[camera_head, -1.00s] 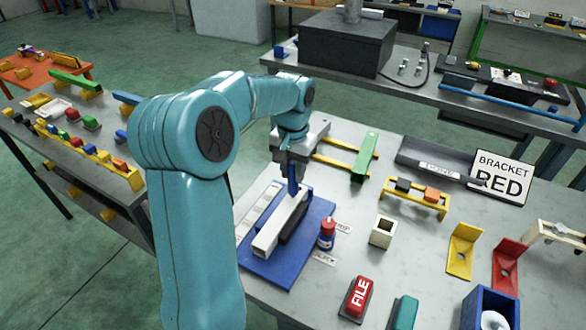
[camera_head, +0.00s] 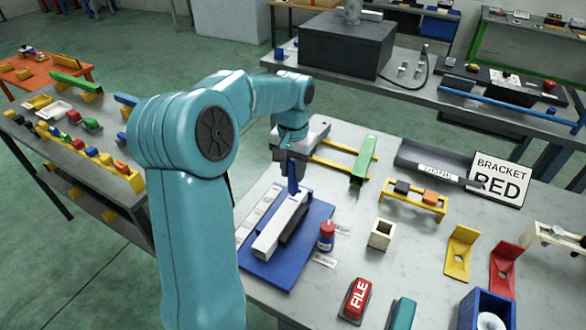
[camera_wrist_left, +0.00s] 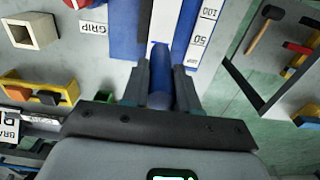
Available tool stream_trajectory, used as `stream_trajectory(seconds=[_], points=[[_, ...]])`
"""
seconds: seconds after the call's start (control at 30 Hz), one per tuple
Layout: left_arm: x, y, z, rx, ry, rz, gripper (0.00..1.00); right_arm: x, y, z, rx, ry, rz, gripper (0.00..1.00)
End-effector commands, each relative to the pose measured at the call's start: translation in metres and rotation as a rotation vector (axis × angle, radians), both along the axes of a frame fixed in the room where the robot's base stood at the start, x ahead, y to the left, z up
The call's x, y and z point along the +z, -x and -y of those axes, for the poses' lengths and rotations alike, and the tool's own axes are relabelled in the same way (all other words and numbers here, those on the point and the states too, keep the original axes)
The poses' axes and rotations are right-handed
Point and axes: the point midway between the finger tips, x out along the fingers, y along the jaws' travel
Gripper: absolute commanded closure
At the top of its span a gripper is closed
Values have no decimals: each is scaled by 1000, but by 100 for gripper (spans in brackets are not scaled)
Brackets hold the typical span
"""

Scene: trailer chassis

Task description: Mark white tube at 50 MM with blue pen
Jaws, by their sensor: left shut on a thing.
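The white tube (camera_head: 270,238) lies on a blue board (camera_head: 275,269) on the table, beside a black block (camera_head: 294,223). My left gripper (camera_head: 293,167) is shut on the blue pen (camera_head: 293,180), which points down over the far end of the tube. In the left wrist view the pen (camera_wrist_left: 161,80) sits between the fingers (camera_wrist_left: 160,88), its tip at the white tube (camera_wrist_left: 163,22). I cannot tell whether the tip touches. A white ruler strip (camera_wrist_left: 202,32) with 50 and 100 marks lies next to the tube. My right gripper is not in view.
A red-and-blue bottle (camera_head: 326,236) stands at the board's right edge. Farther right are a cream square tube (camera_head: 382,234), a red FILE block (camera_head: 356,299) and a yellow rack (camera_head: 413,199). A green bar (camera_head: 364,158) lies behind.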

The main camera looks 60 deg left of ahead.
Motion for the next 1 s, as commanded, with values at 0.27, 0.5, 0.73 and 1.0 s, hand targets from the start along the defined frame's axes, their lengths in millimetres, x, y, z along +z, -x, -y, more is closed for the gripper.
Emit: stream_trajectory(seconds=[0.27,0.5,0.73,1.0], points=[[22,0,0,0,-1,1,100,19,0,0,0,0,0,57],[38,0,0,0,-1,1,100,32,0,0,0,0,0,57],[53,0,0,0,-1,1,100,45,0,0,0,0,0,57],[63,0,0,0,-1,1,100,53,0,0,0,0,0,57]])
